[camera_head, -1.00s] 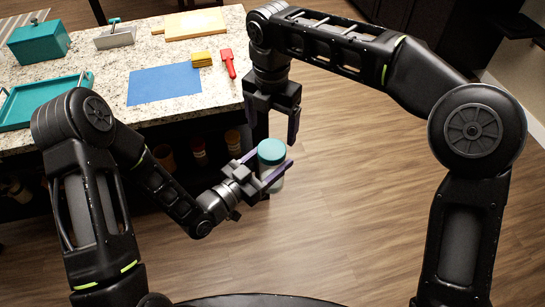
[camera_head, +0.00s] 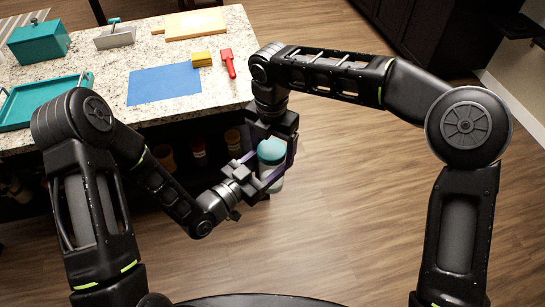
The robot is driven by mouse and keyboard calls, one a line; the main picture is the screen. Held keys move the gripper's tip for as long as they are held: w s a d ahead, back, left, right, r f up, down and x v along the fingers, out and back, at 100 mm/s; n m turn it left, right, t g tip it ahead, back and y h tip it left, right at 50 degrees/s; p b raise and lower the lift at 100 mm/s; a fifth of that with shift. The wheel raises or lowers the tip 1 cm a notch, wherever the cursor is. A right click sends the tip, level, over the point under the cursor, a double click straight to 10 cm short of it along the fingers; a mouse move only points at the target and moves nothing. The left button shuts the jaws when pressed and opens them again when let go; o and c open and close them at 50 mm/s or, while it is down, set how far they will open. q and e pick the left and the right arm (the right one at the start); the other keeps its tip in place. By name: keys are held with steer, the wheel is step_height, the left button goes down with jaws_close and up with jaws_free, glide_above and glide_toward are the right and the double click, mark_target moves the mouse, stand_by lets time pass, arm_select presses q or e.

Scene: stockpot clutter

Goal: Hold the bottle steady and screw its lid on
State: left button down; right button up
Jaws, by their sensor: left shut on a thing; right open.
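The bottle (camera_head: 273,181) is pale and whitish, held upright over the floor beside the counter. A teal lid (camera_head: 271,151) sits at its top; whether it is threaded on cannot be told. My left gripper (camera_head: 264,181) comes in from the left and is shut on the bottle's body. My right gripper (camera_head: 271,153) points down from above, open, with its fingers on either side of the lid. Whether they touch the lid cannot be told. The fingers and palm hide part of the lid and bottle.
The granite counter (camera_head: 115,70) lies behind and left. On it are a blue mat (camera_head: 164,84), yellow sponges (camera_head: 202,59), a red brush (camera_head: 228,63), a teal tray (camera_head: 40,103), a teal box (camera_head: 38,42) and a cutting board (camera_head: 194,25). The floor to the right is clear.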

steer(key=c, duration=1.4)
steer(key=o, duration=1.5)
steer(key=shift+r, duration=2.3)
steer(key=shift+o, duration=0.2)
steer(key=shift+o, duration=1.3)
steer(key=shift+f, duration=0.1)
